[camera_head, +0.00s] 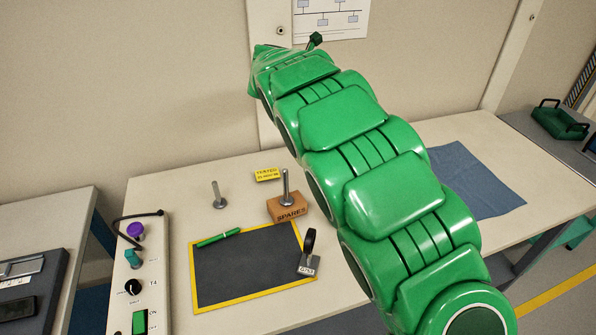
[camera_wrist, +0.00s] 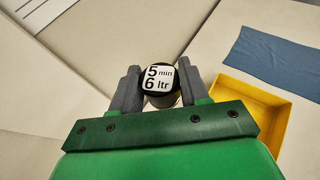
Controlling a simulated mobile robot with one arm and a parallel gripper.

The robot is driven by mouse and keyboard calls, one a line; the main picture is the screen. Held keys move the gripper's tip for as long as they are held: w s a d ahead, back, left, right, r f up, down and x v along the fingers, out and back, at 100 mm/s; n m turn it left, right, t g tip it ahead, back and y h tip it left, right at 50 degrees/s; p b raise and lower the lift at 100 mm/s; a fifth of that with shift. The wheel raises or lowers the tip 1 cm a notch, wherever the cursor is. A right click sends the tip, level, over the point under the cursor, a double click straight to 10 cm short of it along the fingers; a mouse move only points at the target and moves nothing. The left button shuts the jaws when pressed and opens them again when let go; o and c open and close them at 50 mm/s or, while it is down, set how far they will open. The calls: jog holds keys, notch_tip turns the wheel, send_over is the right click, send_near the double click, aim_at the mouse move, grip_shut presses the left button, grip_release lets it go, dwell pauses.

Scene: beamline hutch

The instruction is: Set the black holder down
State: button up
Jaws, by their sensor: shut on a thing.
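In the wrist view, my gripper (camera_wrist: 159,92) is shut on the black holder (camera_wrist: 142,84). The holder shows a round black top with a white label reading "5 min 6 ltr". A paler cylindrical part shows just below the top, between the grey fingers; the rest of the holder is hidden. It is over the pale bench top. I cannot tell how high above it the holder is. In the head view, my green arm hides the gripper and the holder.
A yellow open box (camera_wrist: 245,105) stands close right of the gripper, before a blue cloth (camera_head: 478,180). In the head view, a yellow-edged dark mat (camera_head: 235,280), a green pen (camera_head: 217,238), a "SPARES" block (camera_head: 287,207) and a labelled stand (camera_head: 308,264) are left of my arm.

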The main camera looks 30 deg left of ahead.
send_over(297, 171)
notch_tip(297, 171, down, 33)
jog(key=shift+w+f, duration=0.1)
jog(key=shift+f, duration=0.05)
dwell(1.3)
jog(key=shift+f, duration=0.1)
jog(key=o, duration=1.1)
jog(key=shift+s+r, duration=0.4)
jog(key=shift+s, duration=0.05)
jog(key=shift+v, duration=5.45)
jog(key=shift+f, duration=0.1)
